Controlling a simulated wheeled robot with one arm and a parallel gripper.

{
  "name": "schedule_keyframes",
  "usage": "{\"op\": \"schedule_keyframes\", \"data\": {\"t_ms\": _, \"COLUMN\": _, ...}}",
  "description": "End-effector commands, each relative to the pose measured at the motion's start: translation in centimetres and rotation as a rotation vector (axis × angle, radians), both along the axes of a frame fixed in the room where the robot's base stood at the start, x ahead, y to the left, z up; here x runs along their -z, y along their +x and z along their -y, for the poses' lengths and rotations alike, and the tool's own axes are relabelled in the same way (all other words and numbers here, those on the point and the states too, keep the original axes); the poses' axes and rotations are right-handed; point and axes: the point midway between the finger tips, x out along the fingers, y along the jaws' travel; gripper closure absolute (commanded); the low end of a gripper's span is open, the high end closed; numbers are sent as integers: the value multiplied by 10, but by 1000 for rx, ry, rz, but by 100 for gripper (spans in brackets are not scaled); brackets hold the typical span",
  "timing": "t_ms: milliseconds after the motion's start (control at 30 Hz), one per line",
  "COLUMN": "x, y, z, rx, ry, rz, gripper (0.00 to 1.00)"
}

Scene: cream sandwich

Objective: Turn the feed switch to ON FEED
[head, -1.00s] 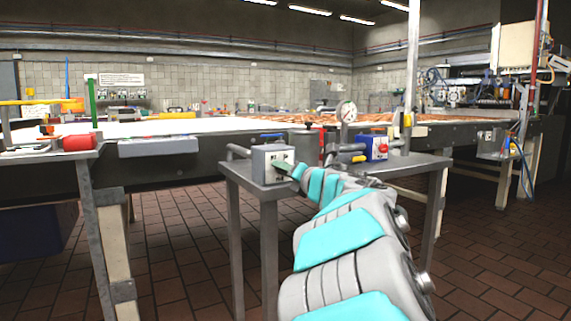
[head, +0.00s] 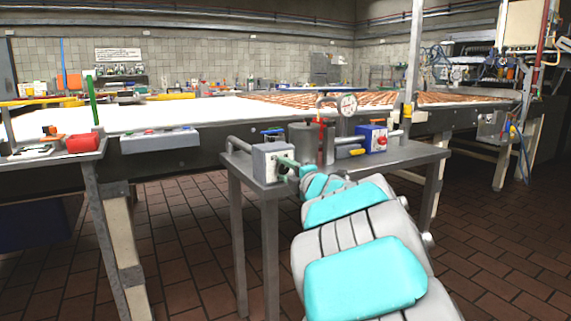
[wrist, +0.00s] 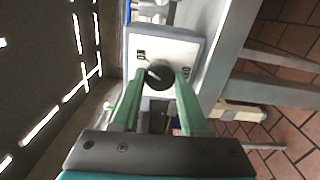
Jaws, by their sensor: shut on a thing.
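The feed switch is a grey box with a white front (head: 272,162) on the left end of a small metal table. In the wrist view its white face (wrist: 190,50) carries a round black knob (wrist: 158,76) with a white pointer line. The line slants from upper left to lower right. Small dark labels sit at the upper left and right of the knob; they are turned and hard to read. My gripper (wrist: 161,80) has its green fingers on both sides of the knob and is shut on it. In the head view my gripper (head: 289,164) meets the box's front.
A long conveyor (head: 240,108) runs behind. Open tiled floor (head: 495,225) lies to the right.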

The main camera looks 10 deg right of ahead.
Motion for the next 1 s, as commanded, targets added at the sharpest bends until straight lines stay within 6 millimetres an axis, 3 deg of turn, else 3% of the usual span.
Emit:
{"op": "schedule_keyframes", "data": {"t_ms": 733, "x": 0, "y": 0, "z": 1, "rx": 3, "ry": 90, "rz": -28, "gripper": 100}}
{"op": "schedule_keyframes", "data": {"t_ms": 767, "x": 0, "y": 0, "z": 1, "rx": 3, "ry": 90, "rz": -28, "gripper": 55}}
{"op": "schedule_keyframes", "data": {"t_ms": 1000, "x": 0, "y": 0, "z": 1, "rx": 2, "ry": 88, "rz": -29, "gripper": 28}}
